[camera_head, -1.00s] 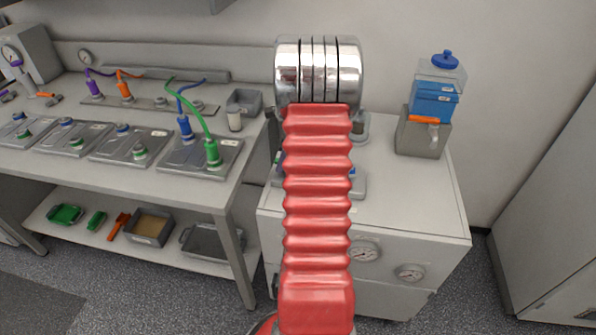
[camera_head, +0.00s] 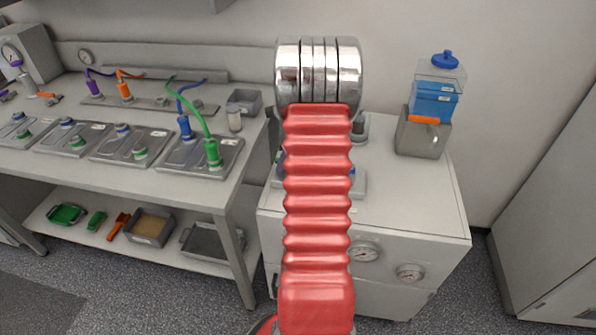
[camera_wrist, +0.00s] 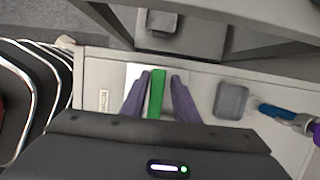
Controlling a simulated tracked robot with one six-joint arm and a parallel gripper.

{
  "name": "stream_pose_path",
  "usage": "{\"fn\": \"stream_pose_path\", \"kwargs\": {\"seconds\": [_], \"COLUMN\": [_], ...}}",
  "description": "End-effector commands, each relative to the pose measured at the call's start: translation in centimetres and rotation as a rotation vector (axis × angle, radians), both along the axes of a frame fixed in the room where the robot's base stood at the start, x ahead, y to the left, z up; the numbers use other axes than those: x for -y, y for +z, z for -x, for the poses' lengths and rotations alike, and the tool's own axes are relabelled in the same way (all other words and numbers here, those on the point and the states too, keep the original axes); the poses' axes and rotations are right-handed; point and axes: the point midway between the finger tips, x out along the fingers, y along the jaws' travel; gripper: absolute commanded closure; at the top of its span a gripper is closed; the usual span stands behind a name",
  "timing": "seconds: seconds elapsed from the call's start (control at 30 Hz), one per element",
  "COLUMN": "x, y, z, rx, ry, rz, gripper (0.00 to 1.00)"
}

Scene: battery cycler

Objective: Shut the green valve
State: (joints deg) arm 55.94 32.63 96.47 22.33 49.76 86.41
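The green valve handle (camera_wrist: 155,98) shows in the wrist view as a narrow upright green bar over a pale plate (camera_wrist: 133,73). My gripper (camera_wrist: 159,76) has one purple-grey finger on each side of the bar. Narrow gaps show between the bar and both fingers, so the gripper looks open around it. The lower end of the bar is hidden by the gripper body. In the head view my red arm covers this spot, and neither the green handle nor my fingers can be seen there.
The white cabinet (camera_head: 415,190) has gauges (camera_head: 365,251) on its front. A blue container (camera_head: 435,100) stands at its back right. The bench at left holds battery plates (camera_head: 130,146) and a green connector (camera_head: 212,153). A grey pad (camera_wrist: 231,101) and blue-handled part (camera_wrist: 275,109) lie right of my gripper.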

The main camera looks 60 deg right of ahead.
Motion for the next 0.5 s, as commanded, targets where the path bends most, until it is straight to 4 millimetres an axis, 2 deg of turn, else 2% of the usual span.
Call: {"fn": "stream_pose_path", "kwargs": {"seconds": [0.17,0.5], "x": [0.1,0.5], "y": [0.4,3.0], "z": [0.1,0.8], "rx": [0.0,0.0], "ry": [0.0,0.001], "rz": [0.001,0.001], "gripper": [0.73,0.73]}}
